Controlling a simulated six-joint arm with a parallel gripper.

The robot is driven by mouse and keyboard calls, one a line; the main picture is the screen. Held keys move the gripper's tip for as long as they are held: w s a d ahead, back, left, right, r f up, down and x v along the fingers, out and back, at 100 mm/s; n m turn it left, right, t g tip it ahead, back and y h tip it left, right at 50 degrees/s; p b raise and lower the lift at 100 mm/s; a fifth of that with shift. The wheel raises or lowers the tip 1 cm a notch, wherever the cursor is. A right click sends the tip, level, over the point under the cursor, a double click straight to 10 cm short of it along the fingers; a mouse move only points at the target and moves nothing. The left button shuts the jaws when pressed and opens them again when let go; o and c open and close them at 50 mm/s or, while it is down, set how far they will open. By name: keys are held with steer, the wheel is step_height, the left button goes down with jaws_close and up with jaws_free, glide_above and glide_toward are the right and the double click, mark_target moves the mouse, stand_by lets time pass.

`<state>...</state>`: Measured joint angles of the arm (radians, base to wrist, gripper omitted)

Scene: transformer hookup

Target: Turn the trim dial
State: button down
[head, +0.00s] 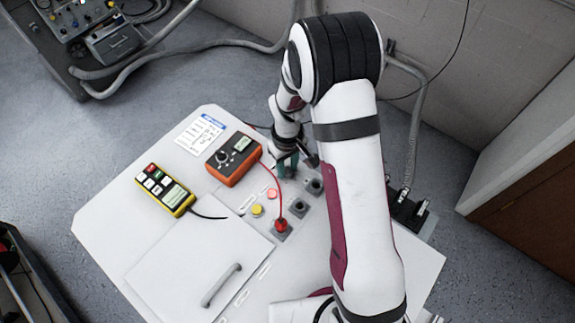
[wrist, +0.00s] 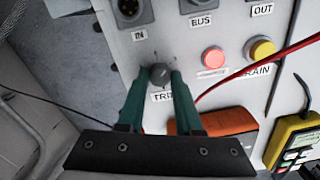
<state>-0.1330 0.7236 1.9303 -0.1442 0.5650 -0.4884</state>
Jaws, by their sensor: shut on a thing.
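The trim dial (wrist: 160,74) is a small dark round knob on the white panel, with tick marks around it and a partly covered label below it in the wrist view. My gripper (wrist: 160,80) has its two green fingers on either side of the dial and is shut on it. In the head view my gripper (head: 288,165) is at the back of the white cabinet top, and the dial there is hidden behind my gripper and arm.
A red button (wrist: 213,59) and a yellow button (wrist: 262,49) sit beside the dial. A red cable (head: 279,190) runs from the orange meter (head: 233,158) to a socket. A yellow handheld box (head: 165,190) and a handled lid (head: 200,262) lie to the left.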

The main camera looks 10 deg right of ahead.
mark_target(288, 171)
steer(key=m, duration=1.1)
steer(key=shift+m, duration=0.3)
stand_by(0.5)
steer(key=c, duration=0.6)
jaws_free()
step_height(288, 171, up, 16)
steer(key=shift+f, duration=0.1)
